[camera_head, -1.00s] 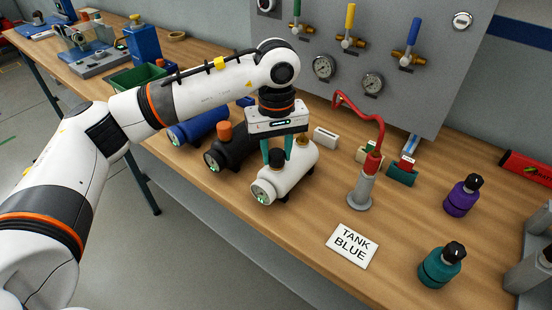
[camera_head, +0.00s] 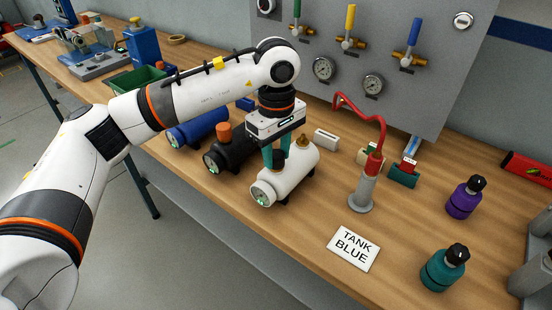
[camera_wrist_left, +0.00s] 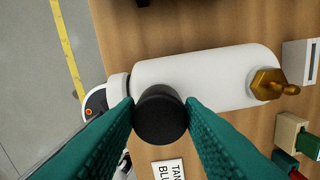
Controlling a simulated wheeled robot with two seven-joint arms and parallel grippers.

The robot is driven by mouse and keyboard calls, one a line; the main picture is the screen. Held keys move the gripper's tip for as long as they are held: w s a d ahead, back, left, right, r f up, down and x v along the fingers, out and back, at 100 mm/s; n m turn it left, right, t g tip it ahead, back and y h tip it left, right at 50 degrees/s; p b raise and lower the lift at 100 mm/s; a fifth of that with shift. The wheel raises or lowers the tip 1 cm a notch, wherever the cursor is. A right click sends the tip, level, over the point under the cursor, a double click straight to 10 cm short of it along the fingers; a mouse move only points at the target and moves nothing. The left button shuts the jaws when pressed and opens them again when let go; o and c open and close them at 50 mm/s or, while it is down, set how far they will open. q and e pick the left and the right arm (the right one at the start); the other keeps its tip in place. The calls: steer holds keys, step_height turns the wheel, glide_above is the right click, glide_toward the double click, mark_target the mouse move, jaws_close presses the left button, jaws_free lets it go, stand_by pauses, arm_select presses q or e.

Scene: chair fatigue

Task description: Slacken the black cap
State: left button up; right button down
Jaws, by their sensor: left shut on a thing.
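The black cap (camera_wrist_left: 160,115) sits on the white tank (camera_head: 287,178), near the tank's gauge end. My left gripper (camera_head: 275,155) is above the white tank, pointing down, with its teal fingers on either side of the cap. In the left wrist view the two fingers (camera_wrist_left: 160,108) press on opposite sides of the round cap. The cap is partly hidden by the fingers in the head view. The white tank also shows in the left wrist view (camera_wrist_left: 205,80), with a brass fitting (camera_wrist_left: 270,85) at its other end. My right gripper is not in view.
A black tank (camera_head: 228,152) with an orange cap and a blue tank (camera_head: 197,129) lie to the left. A sign reading TANK BLUE (camera_head: 353,248), a grey stand with red hose (camera_head: 364,188), and purple (camera_head: 463,198) and teal (camera_head: 440,270) bottles are to the right.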

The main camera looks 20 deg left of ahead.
arm_select(q)
steer(key=shift+f+n, duration=0.1)
steer(key=shift+n, duration=1)
steer(key=shift+n+b, duration=0.3)
steer(key=shift+n, duration=0.6)
steer(key=o, duration=0.9)
